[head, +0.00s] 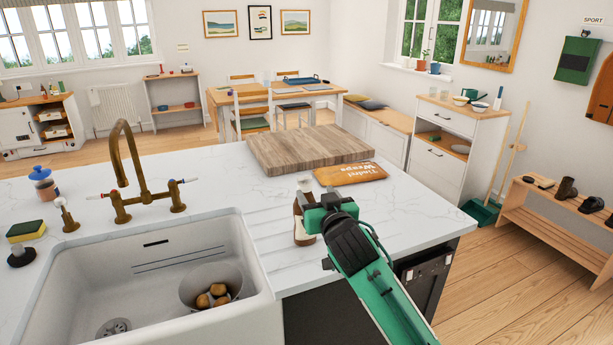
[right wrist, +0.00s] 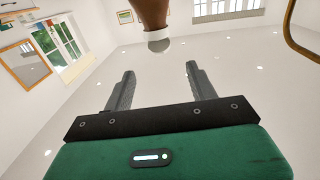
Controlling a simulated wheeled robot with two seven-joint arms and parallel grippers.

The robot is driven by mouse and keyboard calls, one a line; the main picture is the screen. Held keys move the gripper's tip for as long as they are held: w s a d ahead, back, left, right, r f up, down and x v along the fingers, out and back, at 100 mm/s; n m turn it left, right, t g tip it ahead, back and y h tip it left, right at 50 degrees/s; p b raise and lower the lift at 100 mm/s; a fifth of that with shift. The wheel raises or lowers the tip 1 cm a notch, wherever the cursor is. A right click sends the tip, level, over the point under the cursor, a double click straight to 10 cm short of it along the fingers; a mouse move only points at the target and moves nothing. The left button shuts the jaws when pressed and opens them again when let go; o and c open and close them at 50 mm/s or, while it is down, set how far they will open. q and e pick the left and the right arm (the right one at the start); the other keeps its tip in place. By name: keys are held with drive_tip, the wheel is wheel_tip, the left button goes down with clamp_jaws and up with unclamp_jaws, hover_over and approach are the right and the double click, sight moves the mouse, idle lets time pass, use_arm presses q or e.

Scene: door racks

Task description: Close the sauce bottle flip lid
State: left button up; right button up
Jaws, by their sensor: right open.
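The sauce bottle (head: 302,224) stands upright on the white counter near its front edge, brown with a pale part low down. Its pale top (head: 304,184) shows above my gripper; how far the flip lid is open is too small to tell. My right gripper (head: 318,203) is at the bottle's right side and hides part of it. In the right wrist view, the brown bottle (right wrist: 150,10) hangs in from the top edge with its white cap (right wrist: 158,35) downward. My right fingers (right wrist: 159,72) are open and empty, with the cap beyond their tips. My left gripper is not in view.
A wooden board (head: 310,148) and an orange packet (head: 349,174) lie behind the bottle. The sink (head: 245,290), holding a bowl (head: 187,290) of brown round items, and the brass tap (head: 130,160) are to the left. The counter's right part is clear.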

sight(306, 178)
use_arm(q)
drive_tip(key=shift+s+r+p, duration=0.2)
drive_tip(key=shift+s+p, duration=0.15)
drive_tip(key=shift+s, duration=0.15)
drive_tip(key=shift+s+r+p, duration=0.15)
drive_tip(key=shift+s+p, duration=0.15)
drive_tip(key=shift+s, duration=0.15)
use_arm(e)
drive_tip(key=x, duration=0.8)
drive_tip(key=shift+w, duration=0.35)
drive_tip(key=shift+c, duration=0.2)
drive_tip(key=c, duration=1)
drive_tip(key=shift+o, duration=0.2)
drive_tip(key=shift+f+b, duration=0.15)
drive_tip(key=shift+b, duration=0.2)
drive_tip(key=t+b, duration=0.1)
drive_tip(key=b, duration=0.3)
drive_tip(key=shift+s+f, duration=0.1)
drive_tip(key=shift+f, duration=0.25)
drive_tip(key=t+b, duration=0.1)
drive_tip(key=b, duration=0.2)
drive_tip(key=shift+s+t+y, duration=0.1)
drive_tip(key=shift+t+y, duration=0.2)
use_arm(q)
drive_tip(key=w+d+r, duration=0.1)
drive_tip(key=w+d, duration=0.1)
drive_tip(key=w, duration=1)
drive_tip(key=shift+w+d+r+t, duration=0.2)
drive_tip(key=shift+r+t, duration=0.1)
